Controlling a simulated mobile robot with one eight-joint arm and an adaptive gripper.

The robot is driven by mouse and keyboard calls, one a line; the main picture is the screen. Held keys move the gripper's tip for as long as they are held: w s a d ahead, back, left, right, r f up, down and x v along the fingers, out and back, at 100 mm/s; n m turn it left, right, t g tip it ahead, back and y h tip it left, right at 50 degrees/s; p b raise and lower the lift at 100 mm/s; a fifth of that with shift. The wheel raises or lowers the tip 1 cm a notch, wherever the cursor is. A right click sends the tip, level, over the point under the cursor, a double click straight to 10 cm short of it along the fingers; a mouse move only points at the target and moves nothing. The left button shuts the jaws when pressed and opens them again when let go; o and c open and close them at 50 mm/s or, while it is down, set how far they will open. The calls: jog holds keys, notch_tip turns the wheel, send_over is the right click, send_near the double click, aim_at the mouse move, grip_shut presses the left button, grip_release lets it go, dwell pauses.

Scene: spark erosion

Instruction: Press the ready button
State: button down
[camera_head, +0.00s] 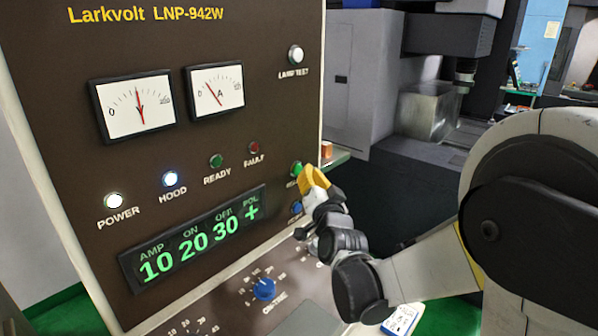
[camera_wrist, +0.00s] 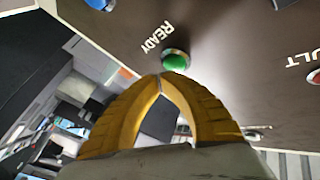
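The green ready button (camera_head: 297,168) sits on the right part of the brown panel, partly hidden by my gripper in the head view. In the wrist view the green button (camera_wrist: 176,60) stands in a metal ring beside its READY label. My gripper (camera_head: 305,176) has yellow fingers, and in the wrist view its tips (camera_wrist: 162,76) meet just at the button's lower edge, with nothing seen between them. I cannot tell whether the tips touch the button. The separate READY lamp (camera_head: 216,161) is dark green and looks unlit.
A red FAULT lamp (camera_head: 254,147) is left of the button, and a blue button (camera_head: 297,207) is below it. A white LAMP TEST button (camera_head: 295,55) is above. The POWER (camera_head: 113,201) and HOOD (camera_head: 170,179) lamps glow. Free room lies right of the panel edge.

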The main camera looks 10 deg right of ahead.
jog(key=shift+w+a, duration=0.1)
jog(key=shift+w, duration=0.05)
jog(key=shift+w+a, duration=0.2)
jog(key=shift+w, duration=0.15)
dwell(0.8)
jog(key=shift+s+d, duration=0.3)
jog(key=shift+s, duration=0.2)
jog(key=s+d, duration=0.3)
jog(key=s, duration=0.2)
jog(key=shift+d, duration=0.25)
jog(key=shift+w, duration=0.1)
dwell(0.5)
